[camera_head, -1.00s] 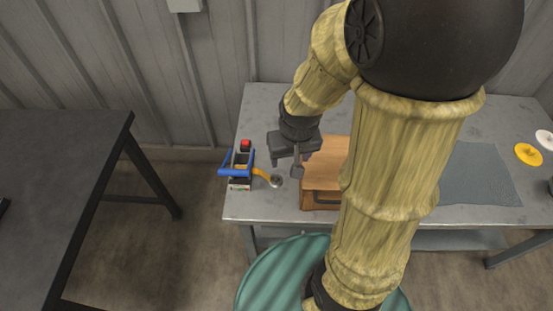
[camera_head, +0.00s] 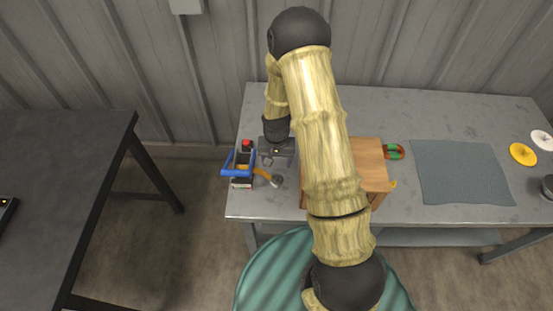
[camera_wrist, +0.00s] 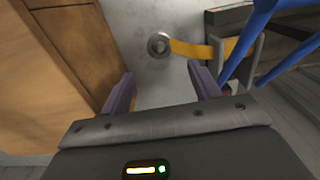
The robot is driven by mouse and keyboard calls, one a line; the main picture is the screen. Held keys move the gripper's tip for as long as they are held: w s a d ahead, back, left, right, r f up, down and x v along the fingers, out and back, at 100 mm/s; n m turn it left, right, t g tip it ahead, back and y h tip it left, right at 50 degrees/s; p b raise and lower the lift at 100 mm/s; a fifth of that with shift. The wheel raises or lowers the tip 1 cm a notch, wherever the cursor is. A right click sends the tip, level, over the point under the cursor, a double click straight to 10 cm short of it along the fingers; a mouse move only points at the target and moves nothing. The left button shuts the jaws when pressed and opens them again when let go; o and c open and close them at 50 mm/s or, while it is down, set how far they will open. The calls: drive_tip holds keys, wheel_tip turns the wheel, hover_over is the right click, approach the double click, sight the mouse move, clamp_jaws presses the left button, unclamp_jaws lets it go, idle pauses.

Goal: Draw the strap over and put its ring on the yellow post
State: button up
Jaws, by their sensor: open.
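The orange strap (camera_head: 262,173) comes out of a device with a blue frame (camera_head: 236,168) at the left end of the table. Its round metal ring (camera_head: 277,181) lies at the strap's free end, near the table top. In the wrist view the ring (camera_wrist: 158,44) and the strap (camera_wrist: 190,49) show just beyond my fingertips. My gripper (camera_head: 272,162) is open and empty; in the wrist view its fingers (camera_wrist: 160,85) stand apart with the ring ahead of the gap, not between them. A small yellow piece (camera_head: 393,184) shows at the wooden box's right side; I cannot tell whether it is the post.
A wooden box (camera_head: 368,165) stands close to the right of the ring, partly behind my arm. A red and green horseshoe-shaped thing (camera_head: 395,151), a grey mat (camera_head: 460,172) and a yellow disc (camera_head: 523,154) lie further right. A red button (camera_head: 247,144) is behind the blue frame.

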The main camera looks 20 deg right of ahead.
sight(276, 177)
wheel_tip(276, 177, down, 10)
drive_tip(key=b, duration=0.7)
drive_tip(key=shift+c, duration=0.2)
drive_tip(key=c, duration=0.8)
drive_tip(key=shift+r, duration=0.15)
